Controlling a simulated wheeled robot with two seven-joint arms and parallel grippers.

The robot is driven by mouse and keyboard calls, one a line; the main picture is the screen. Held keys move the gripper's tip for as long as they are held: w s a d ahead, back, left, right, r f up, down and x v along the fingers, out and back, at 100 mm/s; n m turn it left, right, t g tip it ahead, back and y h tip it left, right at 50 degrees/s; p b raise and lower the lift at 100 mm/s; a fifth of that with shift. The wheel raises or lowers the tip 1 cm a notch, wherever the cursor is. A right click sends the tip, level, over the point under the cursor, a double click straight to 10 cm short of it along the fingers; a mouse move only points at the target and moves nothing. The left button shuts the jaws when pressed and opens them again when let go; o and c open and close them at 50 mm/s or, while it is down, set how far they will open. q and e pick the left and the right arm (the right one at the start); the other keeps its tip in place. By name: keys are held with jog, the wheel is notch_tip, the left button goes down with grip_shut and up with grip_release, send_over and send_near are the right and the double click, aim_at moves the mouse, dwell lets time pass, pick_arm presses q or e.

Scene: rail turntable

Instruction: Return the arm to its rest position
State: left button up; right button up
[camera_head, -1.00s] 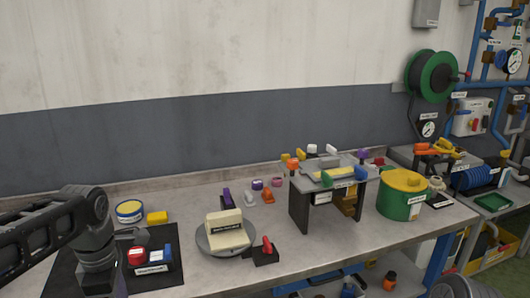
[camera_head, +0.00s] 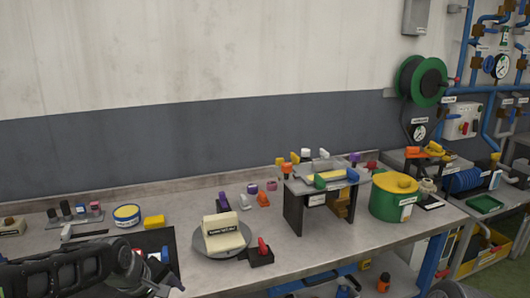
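My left arm comes in at the lower left of the head view, low over the black mat (camera_head: 157,239) at the table's left front. My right gripper is not in view; only a dark rounded part shows at the bottom right edge.
A round grey turntable (camera_head: 203,251) with a cream block (camera_head: 222,227) stands right of the mat. A red-handled black block (camera_head: 261,254) is beside it. Further right are a dark stand (camera_head: 293,212) and a green drum (camera_head: 383,207). A yellow-topped tin (camera_head: 127,216) sits behind the mat.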

pick_arm(q)
jog(key=s+d+f+m+h, duration=0.15)
jog(key=d+f+m, duration=0.3)
jog(key=f, duration=0.55)
jog(key=s+d+f+m, duration=0.3)
jog(key=d+f, duration=0.2)
jog(key=f, duration=0.4)
jog(key=s+d+f+g, duration=0.2)
jog(key=s+d+f, duration=0.1)
jog(key=s+f, duration=0.4)
jog(key=s+d+f+m+g, duration=0.1)
jog(key=s+f, duration=0.6)
jog(key=s, duration=0.7)
jog(key=d+g+h, duration=0.1)
jog(key=d, duration=0.1)
jog(key=shift+d+f, duration=0.3)
jog(key=shift+d, duration=0.05)
